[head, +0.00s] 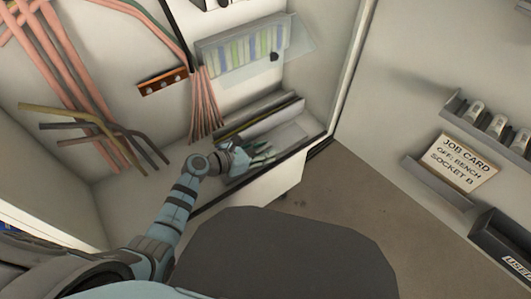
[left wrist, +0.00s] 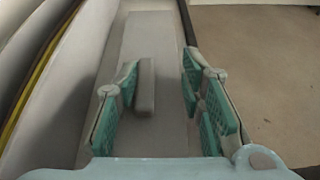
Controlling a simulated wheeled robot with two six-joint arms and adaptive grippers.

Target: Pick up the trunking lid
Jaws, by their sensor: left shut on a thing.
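The trunking lid looks to be the long pale grey strip (head: 286,138) low in the open cabinet, by its front edge. In the left wrist view the strip (left wrist: 152,40) runs away from me between the teal finger pads, with a small raised grey block (left wrist: 145,90) on it. My left gripper (head: 262,157) is down at the near end of the strip, shut on it. In the left wrist view the gripper (left wrist: 160,75) has its left pad beside the block. The contact on the right side is hard to see. My right gripper is out of view.
Grey trunking (head: 262,117) runs behind the strip. Loose cable ends (head: 90,130) stick out at left. The cabinet's front lip (head: 265,188) is close to my arm. Open floor (head: 350,185) lies right.

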